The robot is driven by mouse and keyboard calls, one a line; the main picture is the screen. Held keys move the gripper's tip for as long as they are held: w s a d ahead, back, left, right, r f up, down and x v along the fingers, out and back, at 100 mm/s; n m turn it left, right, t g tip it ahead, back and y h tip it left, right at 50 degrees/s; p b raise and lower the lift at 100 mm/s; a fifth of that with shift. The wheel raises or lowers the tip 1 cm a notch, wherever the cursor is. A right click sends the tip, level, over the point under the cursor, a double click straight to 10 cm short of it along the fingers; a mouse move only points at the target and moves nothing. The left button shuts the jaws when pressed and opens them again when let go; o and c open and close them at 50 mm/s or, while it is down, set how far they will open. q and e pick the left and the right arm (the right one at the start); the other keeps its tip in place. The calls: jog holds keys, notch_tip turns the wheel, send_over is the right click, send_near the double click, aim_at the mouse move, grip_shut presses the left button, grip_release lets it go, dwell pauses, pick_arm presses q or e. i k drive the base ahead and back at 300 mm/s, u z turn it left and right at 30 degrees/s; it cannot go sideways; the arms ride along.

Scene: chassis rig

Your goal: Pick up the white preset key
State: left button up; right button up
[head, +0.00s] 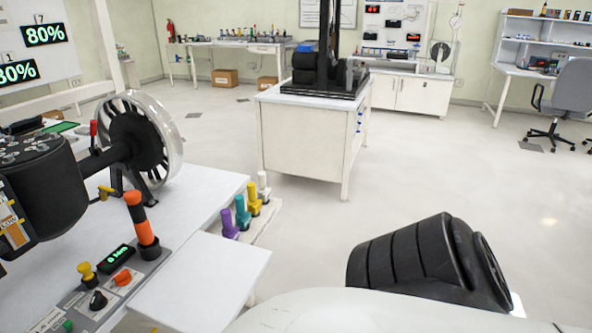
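The white preset key (263,182) stands upright in a row of colored keys at the right edge of the white rig table. It is the farthest key of the row, just behind the yellow key (254,200). The teal key (242,214) and the purple key (229,225) stand nearer in the same row. Nothing touches the white key from above. Neither of my grippers is in view. A dark, ribbed link of my own arm shows at the lower right, well apart from the keys.
A white panel (200,283) juts out in front of the keys. A control box with an orange-topped lever (141,220) stands left of it. A wheel on a shaft (145,140) is behind. Open floor (320,230) lies right of the keys, before a white cabinet (300,135).

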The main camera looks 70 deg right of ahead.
aim_at(264, 194)
jog(key=z, duration=2.05)
jog(key=k, duration=1.15)
jog(key=z, duration=0.5)
jog(key=i, duration=0.95)
jog(key=u, duration=0.35)
jog(key=i, duration=1.1)
jog(key=u, duration=0.95)
